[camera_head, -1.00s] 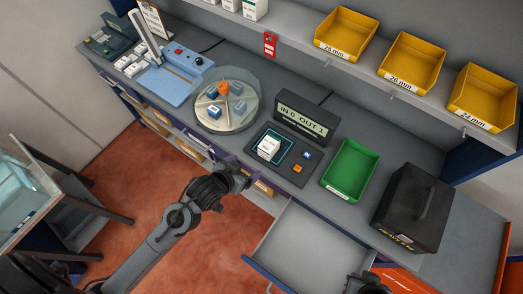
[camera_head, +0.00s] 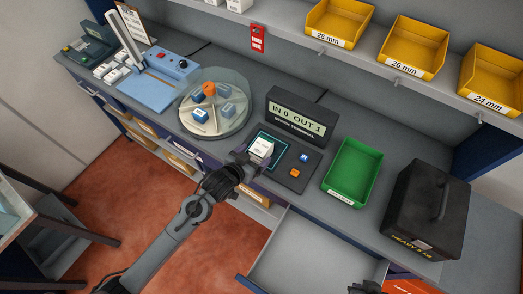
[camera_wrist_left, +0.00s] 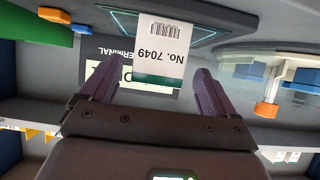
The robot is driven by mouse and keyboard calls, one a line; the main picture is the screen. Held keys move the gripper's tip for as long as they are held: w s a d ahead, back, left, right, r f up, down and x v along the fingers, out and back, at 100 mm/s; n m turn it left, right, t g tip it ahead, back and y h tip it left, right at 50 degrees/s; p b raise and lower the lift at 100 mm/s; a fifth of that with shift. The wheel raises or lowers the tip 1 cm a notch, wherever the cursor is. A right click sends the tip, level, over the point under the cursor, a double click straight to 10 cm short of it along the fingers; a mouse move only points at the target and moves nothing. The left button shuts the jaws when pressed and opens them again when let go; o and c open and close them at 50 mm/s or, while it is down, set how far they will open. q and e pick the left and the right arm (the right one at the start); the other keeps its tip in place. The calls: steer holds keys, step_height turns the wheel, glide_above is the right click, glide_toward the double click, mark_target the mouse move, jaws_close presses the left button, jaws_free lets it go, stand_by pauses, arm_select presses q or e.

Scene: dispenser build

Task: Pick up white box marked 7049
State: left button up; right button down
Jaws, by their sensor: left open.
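The white box marked 7049 (camera_head: 261,148) stands on the lit square of the dark pad (camera_head: 288,178) in front of the terminal. It also shows in the left wrist view (camera_wrist_left: 160,50), its label upside down with a barcode and a green band. My left gripper (camera_head: 247,163) is just in front of the box in the head view. In the left wrist view its two fingers (camera_wrist_left: 151,88) are open, and the box's green-banded end appears between their tips. I cannot tell whether they touch it. A small part of my right arm (camera_head: 368,287) shows at the bottom edge; its jaws cannot be made out.
The terminal (camera_head: 301,116) reads IN 0 OUT 1 behind the pad. A round turntable (camera_head: 215,123) with blue pieces stands left. A green bin (camera_head: 353,172) and a black case (camera_head: 424,212) stand right. An open drawer (camera_head: 305,255) juts out in front.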

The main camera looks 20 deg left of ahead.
mark_target(261, 149)
arm_select(q)
steer(key=shift+x, duration=2.65)
steer(key=shift+d+r, duration=0.1)
steer(key=shift+c, duration=0.3)
steer(key=c, duration=1.2)
steer(key=shift+r, duration=0.2)
steer(key=shift+c, duration=0.2)
